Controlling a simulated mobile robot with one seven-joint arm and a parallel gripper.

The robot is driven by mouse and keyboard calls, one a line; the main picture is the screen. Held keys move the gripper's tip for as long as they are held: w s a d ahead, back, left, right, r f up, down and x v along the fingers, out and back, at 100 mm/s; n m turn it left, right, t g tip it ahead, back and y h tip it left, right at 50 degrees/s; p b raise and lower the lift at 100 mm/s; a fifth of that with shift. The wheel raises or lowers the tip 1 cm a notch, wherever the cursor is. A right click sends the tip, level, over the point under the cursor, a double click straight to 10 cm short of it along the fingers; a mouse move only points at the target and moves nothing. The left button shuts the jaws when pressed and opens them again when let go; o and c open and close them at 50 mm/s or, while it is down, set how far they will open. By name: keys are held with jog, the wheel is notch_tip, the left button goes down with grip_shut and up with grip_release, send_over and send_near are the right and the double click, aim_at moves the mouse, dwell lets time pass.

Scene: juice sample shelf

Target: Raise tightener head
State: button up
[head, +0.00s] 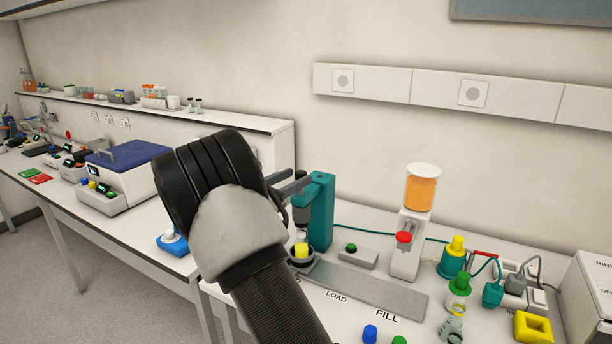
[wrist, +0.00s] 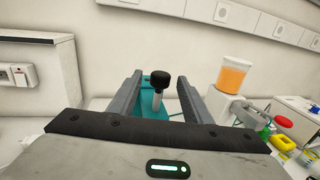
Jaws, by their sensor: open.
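The teal tightener (head: 321,215) stands on the bench in the head view, with its dark head (head: 300,213) above a yellow-capped bottle (head: 301,249) in a round holder. In the wrist view, a black knob (wrist: 160,76) on a pale metal stem stands in front of the teal body (wrist: 122,112). My gripper (wrist: 160,82) is open, one grey finger on each side of the knob, with gaps on both sides. In the head view my arm hides most of the gripper; only its fingers show beside the tightener's top. Whether the knob lies fully between the fingertips I cannot tell.
A grey rail (head: 370,290) marked LOAD and FILL runs along the bench front. A green-button box (head: 348,256) and a dispenser with orange juice (head: 420,193) stand to the right. Further right are several bottles and cables. A blue-lidded machine (head: 118,165) stands on the left bench.

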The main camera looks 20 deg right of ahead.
jog(key=v, duration=1)
jog(key=shift+b, duration=0.4)
jog(key=shift+r, duration=0.1)
jog(key=s+d+m+g+y, duration=0.2)
jog(key=s+m, duration=0.2)
jog(key=s, duration=0.2)
jog(key=s+d+r+m+g+y, duration=0.1)
jog(key=s+d+m+g+y, duration=0.15)
jog(key=s, duration=0.45)
jog(key=s+d+m+g+y, duration=0.1)
jog(key=s+d+m+y, duration=0.15)
jog(key=s+m, duration=0.3)
jog(key=s+a+r+m+t+y+p, duration=0.1)
jog(key=s+a+m+t+y+p, duration=0.1)
jog(key=s+a+m+y, duration=0.7)
jog(key=s+a+m+t, duration=0.1)
jog(key=s+a, duration=0.3)
jog(key=s, duration=0.4)
jog(key=shift+a+r+m, duration=0.25)
jog(key=shift+r+m, duration=0.15)
jog(key=shift+m, duration=0.1)
jog(key=shift+s+t, duration=0.15)
jog(key=shift+t, duration=0.1)
